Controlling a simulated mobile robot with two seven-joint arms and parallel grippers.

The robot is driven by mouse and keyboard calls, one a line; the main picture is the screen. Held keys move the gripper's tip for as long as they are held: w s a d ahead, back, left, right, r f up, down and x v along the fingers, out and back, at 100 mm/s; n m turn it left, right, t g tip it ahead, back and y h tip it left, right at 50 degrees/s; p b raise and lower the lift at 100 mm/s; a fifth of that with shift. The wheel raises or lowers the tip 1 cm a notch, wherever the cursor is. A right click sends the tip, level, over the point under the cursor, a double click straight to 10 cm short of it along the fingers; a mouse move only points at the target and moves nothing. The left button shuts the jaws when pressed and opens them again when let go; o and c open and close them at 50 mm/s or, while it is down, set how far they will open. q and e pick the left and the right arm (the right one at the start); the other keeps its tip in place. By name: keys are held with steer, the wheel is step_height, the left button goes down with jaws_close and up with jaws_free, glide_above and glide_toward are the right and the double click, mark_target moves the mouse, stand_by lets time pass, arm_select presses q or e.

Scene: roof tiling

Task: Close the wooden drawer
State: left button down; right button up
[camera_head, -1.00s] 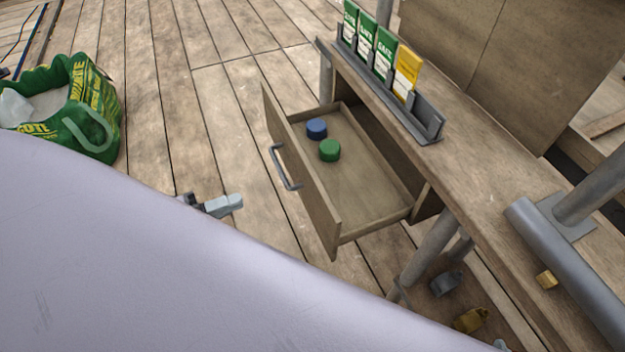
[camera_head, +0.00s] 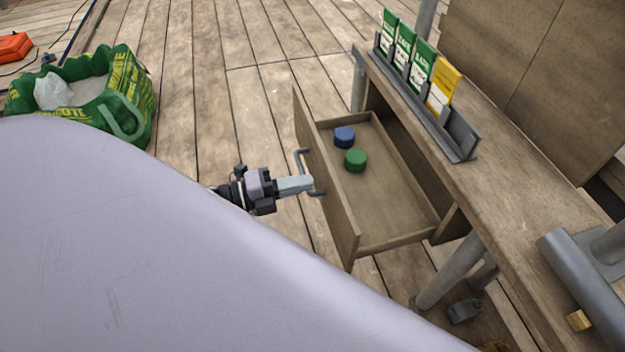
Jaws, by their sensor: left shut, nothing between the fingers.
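The wooden drawer (camera_head: 327,190) hangs pulled out of the wooden bench (camera_head: 500,190), its front facing left. A dark metal handle (camera_head: 300,160) is on that front. A blue cap (camera_head: 344,137) and a green cap (camera_head: 355,160) lie inside the drawer. My left gripper (camera_head: 308,184) is shut and empty. Its fingertips are at the handle, close to the drawer front; I cannot tell whether they touch. My right gripper is not in view.
A rack (camera_head: 463,135) of green and yellow packets stands on the bench top. A green bag (camera_head: 128,95) sits on the plank floor at the left. Grey pipes (camera_head: 580,275) are at the lower right. An orange case (camera_head: 14,46) is at the far left.

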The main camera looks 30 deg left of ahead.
mark_target(327, 178)
arm_select(q)
steer(key=x, duration=0.2)
steer(key=shift+w+d, duration=0.2)
steer(key=shift+w, duration=0.05)
steer(key=shift+w+d, duration=0.1)
steer(key=shift+w, duration=0.05)
steer(key=b+x, duration=0.7)
steer(key=x, duration=1.3)
steer(key=shift+w+b, duration=0.25)
steer(key=shift+b, duration=0.1)
steer(key=shift+d+r, duration=0.15)
steer(key=shift+r, duration=0.1)
